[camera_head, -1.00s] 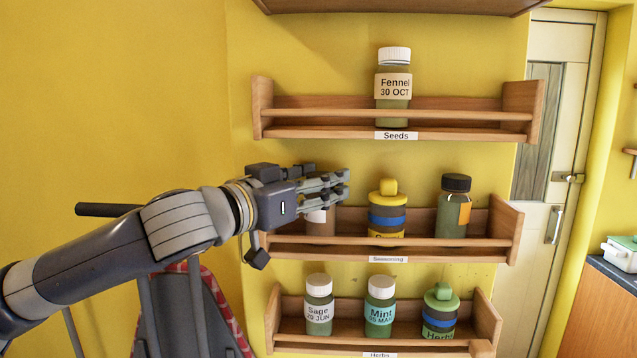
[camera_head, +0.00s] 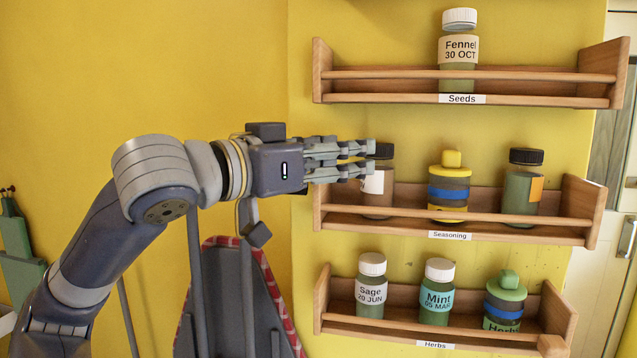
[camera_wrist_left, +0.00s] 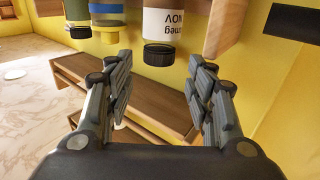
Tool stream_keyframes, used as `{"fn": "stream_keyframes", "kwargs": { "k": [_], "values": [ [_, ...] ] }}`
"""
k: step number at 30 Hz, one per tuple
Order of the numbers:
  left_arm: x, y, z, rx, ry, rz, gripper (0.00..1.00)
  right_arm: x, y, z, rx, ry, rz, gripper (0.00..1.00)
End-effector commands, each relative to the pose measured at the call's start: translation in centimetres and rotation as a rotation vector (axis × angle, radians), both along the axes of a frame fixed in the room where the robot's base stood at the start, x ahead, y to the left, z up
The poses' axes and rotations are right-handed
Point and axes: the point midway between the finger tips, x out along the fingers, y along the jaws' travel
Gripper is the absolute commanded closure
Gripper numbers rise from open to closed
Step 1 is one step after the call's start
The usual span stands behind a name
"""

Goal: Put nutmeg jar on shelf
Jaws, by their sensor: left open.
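The nutmeg jar (camera_head: 378,191) stands upright at the left end of the middle shelf (camera_head: 470,213), labelled Seasoning. It has brown contents, a white label and a black lid. In the left wrist view the jar (camera_wrist_left: 165,22) appears upside down, its label partly readable as "meg NOV". My left gripper (camera_head: 368,158) is open and empty, its fingers pointing right at the height of the jar's lid and upper part, which they partly cover. In the wrist view the lid shows between the spread fingertips (camera_wrist_left: 158,62); contact cannot be told. My right gripper is out of view.
A jar with blue band and yellow lid (camera_head: 450,191) and a black-lidded green jar (camera_head: 522,190) share the middle shelf. Fennel (camera_head: 459,50) stands on the Seeds shelf (camera_head: 360,86) above. Sage (camera_head: 371,290), Mint (camera_head: 437,297) and a green-lidded jar (camera_head: 503,303) stand below.

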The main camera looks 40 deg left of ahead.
Motion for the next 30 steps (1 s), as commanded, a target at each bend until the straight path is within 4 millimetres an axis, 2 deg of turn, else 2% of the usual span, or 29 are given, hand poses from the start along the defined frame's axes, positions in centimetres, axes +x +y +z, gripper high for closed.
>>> {"fn": "stream_keyframes", "kwargs": {
  "k": [1,3,9,30],
  "values": [
    [-0.9,0.0,-0.4,0.0,-0.004,-0.001,0.5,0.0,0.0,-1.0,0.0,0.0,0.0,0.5],
    [-2.0,0.1,-0.3,0.001,-0.004,0.0,0.5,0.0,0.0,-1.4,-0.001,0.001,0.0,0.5],
    [-3.6,0.2,-0.1,0.0,0.001,-0.001,0.5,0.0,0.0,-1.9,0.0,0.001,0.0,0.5],
    [-3.7,0.3,-0.1,0.001,0.002,-0.001,0.5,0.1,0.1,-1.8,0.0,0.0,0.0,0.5]
  ]
}}
